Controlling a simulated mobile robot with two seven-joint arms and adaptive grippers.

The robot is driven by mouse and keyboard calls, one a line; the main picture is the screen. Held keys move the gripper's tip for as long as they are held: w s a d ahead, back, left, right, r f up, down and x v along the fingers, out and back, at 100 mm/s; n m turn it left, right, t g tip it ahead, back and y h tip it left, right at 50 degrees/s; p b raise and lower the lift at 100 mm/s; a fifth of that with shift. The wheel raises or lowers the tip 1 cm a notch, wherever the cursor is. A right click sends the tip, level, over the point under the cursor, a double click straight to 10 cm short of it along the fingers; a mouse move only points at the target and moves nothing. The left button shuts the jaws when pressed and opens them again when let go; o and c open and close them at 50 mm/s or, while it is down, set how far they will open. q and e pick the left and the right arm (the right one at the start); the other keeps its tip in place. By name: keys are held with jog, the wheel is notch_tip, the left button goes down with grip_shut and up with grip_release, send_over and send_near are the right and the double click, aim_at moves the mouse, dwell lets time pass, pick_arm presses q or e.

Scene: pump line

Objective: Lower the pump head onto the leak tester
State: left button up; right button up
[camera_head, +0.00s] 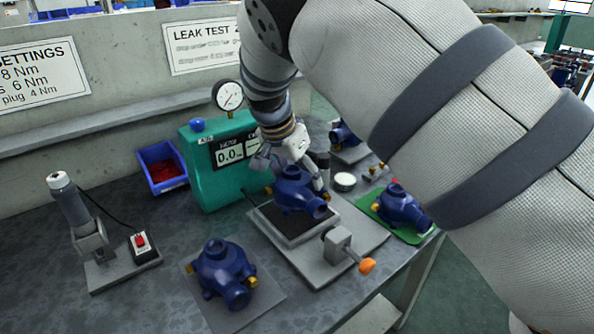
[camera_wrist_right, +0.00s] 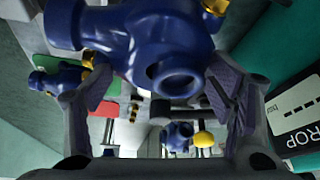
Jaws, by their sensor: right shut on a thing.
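A blue pump head (camera_head: 293,197) with brass fittings is between the fingers of my right gripper (camera_head: 292,173), over the dark pad (camera_head: 268,219) of the leak tester. I cannot tell whether its underside touches the pad. The leak tester's green housing (camera_head: 212,180) stands behind, with a dial gauge on top and a display reading 0.0. The lever clamp (camera_head: 340,246) with an orange knob is at the pad's front right. In the right wrist view the pump head (camera_wrist_right: 150,38) fills the top, with a finger on each side. My left gripper is out of view.
Another blue pump head (camera_head: 222,272) sits on a grey mat at the front. One (camera_head: 400,207) is on a green mat at right, one (camera_head: 345,136) behind. A blue bin (camera_head: 162,168) and a stand with red switch (camera_head: 140,245) are at left.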

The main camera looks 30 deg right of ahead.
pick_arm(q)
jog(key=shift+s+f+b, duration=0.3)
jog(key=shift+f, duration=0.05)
pick_arm(e)
jog(key=shift+f, duration=1.8)
jog(key=o, duration=1.4)
jog(key=shift+o, duration=0.2)
notch_tip(320, 180, up, 4)
jog(key=shift+r+p, duration=0.1)
jog(key=shift+p, duration=0.4)
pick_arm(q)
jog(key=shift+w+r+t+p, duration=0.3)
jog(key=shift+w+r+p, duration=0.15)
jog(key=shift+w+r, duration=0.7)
pick_arm(e)
jog(key=shift+r, duration=2.45)
